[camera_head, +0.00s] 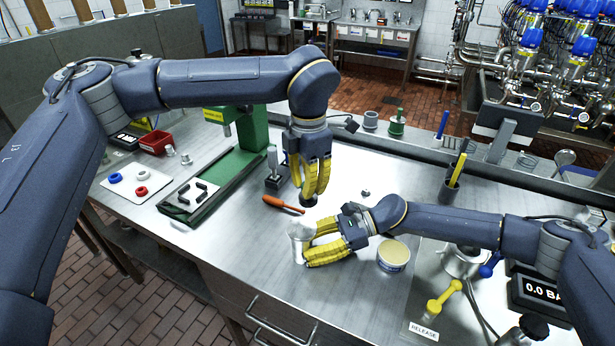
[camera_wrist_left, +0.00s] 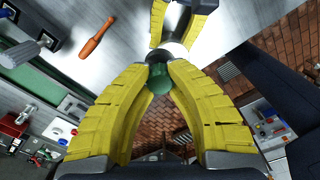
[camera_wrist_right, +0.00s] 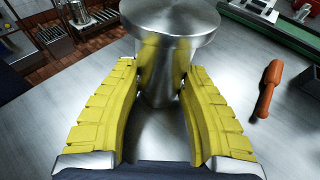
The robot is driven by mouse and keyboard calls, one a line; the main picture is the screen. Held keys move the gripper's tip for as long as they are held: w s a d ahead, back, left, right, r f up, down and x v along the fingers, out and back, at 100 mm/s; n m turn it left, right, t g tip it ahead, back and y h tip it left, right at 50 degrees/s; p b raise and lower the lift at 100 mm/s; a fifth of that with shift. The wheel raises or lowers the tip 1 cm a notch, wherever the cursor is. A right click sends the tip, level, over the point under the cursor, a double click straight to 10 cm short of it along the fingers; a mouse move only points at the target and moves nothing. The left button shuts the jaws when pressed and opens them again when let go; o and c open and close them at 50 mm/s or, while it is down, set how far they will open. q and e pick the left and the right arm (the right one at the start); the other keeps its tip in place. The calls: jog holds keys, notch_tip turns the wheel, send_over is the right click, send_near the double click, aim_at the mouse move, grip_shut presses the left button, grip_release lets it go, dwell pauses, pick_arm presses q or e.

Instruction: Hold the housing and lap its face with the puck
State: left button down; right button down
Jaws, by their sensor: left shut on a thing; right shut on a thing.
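The housing (camera_head: 299,230) is a shiny metal cylinder with a wider round top. It stands upright at the bench's front edge. In the right wrist view the housing (camera_wrist_right: 165,70) sits between the yellow fingers of my right gripper (camera_head: 311,242), which is shut on it from the side. My left gripper (camera_head: 312,192) points down behind the housing in the head view. It is shut on the puck (camera_head: 308,201), whose dark disc shows under the fingertips. In the left wrist view a green knob (camera_wrist_left: 158,78) is between the fingertips. The gap between puck and housing face is hard to judge.
An orange-handled tool (camera_head: 283,204) lies left of the left gripper. A round tin (camera_head: 394,254) of pale paste stands right of the right gripper. A green press (camera_head: 240,150) is at the left, and a pen cup (camera_head: 450,188) and gauge (camera_head: 540,291) are at the right.

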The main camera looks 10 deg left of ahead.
aim_at(308, 204)
pick_arm(q)
jog(key=shift+f, duration=1.95)
pick_arm(e)
jog(key=shift+s+f, duration=0.1)
jog(key=shift+f, duration=0.1)
pick_arm(q)
notch_tip(308, 204, down, 2)
jog(key=shift+s+a, duration=0.1)
jog(key=shift+s, duration=0.05)
jog(key=shift+s+a, duration=0.35)
jog(key=shift+s, duration=0.6)
jog(key=shift+s+a, duration=0.35)
jog(key=shift+s, duration=0.55)
jog(key=shift+s+a, duration=0.35)
jog(key=shift+s, duration=0.6)
jog(key=shift+w+d, duration=0.35)
jog(key=shift+w, duration=0.6)
jog(key=shift+w+d, duration=0.4)
jog(key=shift+w, duration=0.55)
jog(key=shift+w+d, duration=0.35)
jog(key=shift+w, duration=0.6)
jog(key=shift+w+r, duration=0.2)
jog(key=shift+s+r, duration=0.1)
jog(key=shift+r, duration=3.85)
